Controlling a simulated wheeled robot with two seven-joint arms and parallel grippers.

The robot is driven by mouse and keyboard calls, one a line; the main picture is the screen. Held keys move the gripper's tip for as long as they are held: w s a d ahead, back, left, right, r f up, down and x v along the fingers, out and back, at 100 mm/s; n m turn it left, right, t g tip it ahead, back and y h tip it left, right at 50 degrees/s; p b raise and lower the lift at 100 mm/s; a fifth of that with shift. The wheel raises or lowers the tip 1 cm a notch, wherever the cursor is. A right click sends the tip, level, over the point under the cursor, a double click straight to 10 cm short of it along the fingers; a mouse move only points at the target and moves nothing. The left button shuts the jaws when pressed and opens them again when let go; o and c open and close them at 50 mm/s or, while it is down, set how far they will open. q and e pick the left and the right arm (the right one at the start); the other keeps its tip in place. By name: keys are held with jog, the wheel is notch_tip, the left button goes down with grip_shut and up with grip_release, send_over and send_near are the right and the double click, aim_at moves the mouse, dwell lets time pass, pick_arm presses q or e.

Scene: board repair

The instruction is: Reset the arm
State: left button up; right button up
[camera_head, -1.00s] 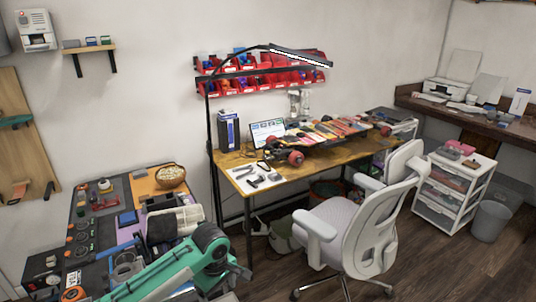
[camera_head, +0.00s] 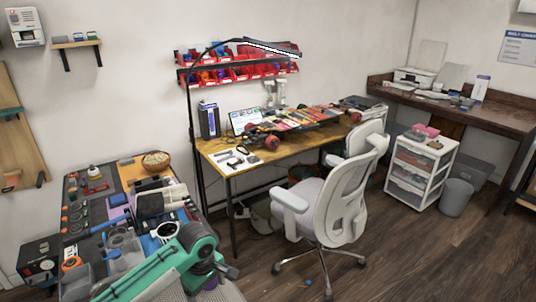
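A teal and dark grey arm link of mine (camera_head: 165,268) comes in from the bottom, left of centre, over the near edge of the left workbench. Its end with the gripper is out of the frame. No gripper of mine shows in the head view. I cannot tell which of my arms this link belongs to.
A cluttered workbench (camera_head: 72,222) stands at left. A wooden desk (camera_head: 215,146) with a skateboard (camera_head: 262,137) is at the back. A white office chair (camera_head: 333,205) stands before it. A drawer cart (camera_head: 420,172) and bin (camera_head: 456,198) are at right. The floor at lower right is clear.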

pick_arm(q)
jog(key=s+d+f+m+t+h, duration=0.1)
jog(key=s+d+f+m, duration=0.2)
jog(key=s, duration=0.4)
jog(key=s+d+f+m+t+h, duration=0.1)
jog(key=s+f+m+h, duration=0.1)
jog(key=s+m, duration=0.4)
jog(key=s+a+r+m+t+y, duration=0.1)
jog(key=s+a+m, duration=0.1)
jog(key=s+a, duration=0.45)
jog(key=s+a+m+y, duration=0.2)
jog(key=s+a, duration=0.2)
jog(key=s, duration=0.5)
notch_tip(320, 180, down, 31)
jog(key=g, duration=0.1)
jog(key=s+a+f, duration=0.2)
jog(key=s+f, duration=0.7)
jog(key=f, duration=0.1)
jog(key=s+a+f+g, duration=0.1)
jog(key=s+f, duration=0.8)
jog(key=s, duration=0.1)
jog(key=shift+s+a+f, duration=0.25)
jog(key=shift+a+f, duration=0.1)
